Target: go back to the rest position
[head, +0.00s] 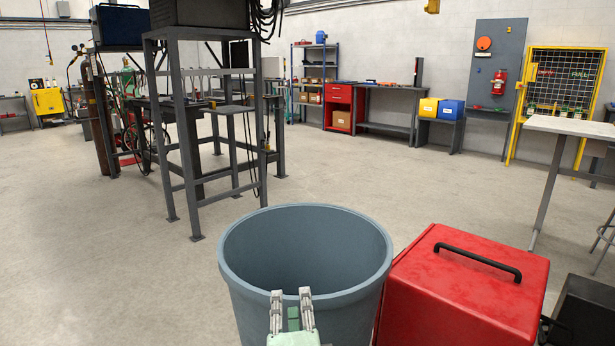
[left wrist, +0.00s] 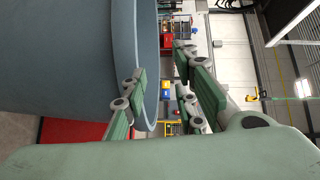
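My left gripper (head: 291,296) shows at the bottom middle of the head view, at the near side of a blue-grey round bin (head: 240,285). My right gripper is in neither view.
A red box with a black handle (head: 465,290) stands right beside the bin. A dark box (head: 585,310) and a pale-topped table (head: 575,126) are further right. A tall grey metal stand (head: 180,130) is ahead left. Open concrete floor (head: 90,260) lies left and beyond the bin.

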